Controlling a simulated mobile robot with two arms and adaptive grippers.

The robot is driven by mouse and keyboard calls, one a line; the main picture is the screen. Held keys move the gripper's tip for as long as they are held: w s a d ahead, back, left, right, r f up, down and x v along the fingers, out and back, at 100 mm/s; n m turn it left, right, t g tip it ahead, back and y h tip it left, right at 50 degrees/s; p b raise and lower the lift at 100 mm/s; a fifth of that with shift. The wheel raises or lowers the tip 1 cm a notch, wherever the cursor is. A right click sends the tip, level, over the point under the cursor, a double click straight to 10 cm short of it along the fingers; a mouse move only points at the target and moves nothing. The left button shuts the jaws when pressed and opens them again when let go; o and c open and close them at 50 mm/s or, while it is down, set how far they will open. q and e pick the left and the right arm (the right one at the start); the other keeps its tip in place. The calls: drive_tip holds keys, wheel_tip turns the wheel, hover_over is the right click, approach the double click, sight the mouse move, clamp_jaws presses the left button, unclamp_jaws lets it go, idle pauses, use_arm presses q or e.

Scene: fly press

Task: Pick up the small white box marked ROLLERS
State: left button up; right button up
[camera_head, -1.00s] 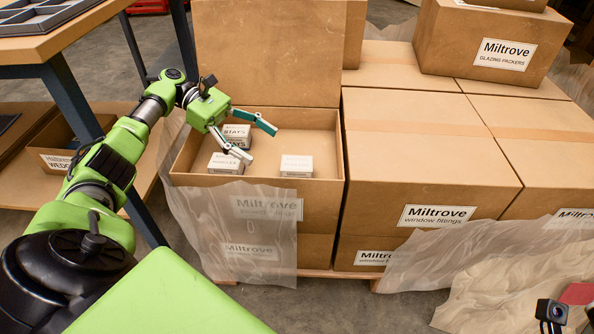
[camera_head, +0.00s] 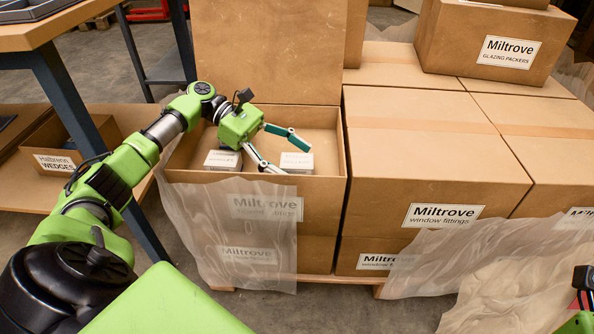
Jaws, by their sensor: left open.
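Small white boxes lie in the open brown carton (camera_head: 327,185). One white box (camera_head: 297,162) is at the right and another white box (camera_head: 222,160) is at the left. Their print is too small to read here, so I cannot tell which one says ROLLERS. My left gripper (camera_head: 297,159) is open over the carton, with its two fingers spread around the right box as seen from here. I cannot tell how high above it they are. The gripper body hides the back left of the carton. My right gripper's fingers are out of view; only part of that arm shows at the lower right.
The carton's raised flap (camera_head: 268,50) stands behind my gripper. Closed Miltrove cartons (camera_head: 430,150) stand close on the right. Clear plastic wrap (camera_head: 240,235) hangs over the carton's front. A workbench (camera_head: 60,35) and a WEDGES box (camera_head: 58,150) are at the left.

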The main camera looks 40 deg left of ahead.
use_arm(q)
drive_tip(key=c, duration=1.8)
drive_tip(key=shift+o, duration=0.2)
drive_tip(key=shift+r, duration=0.1)
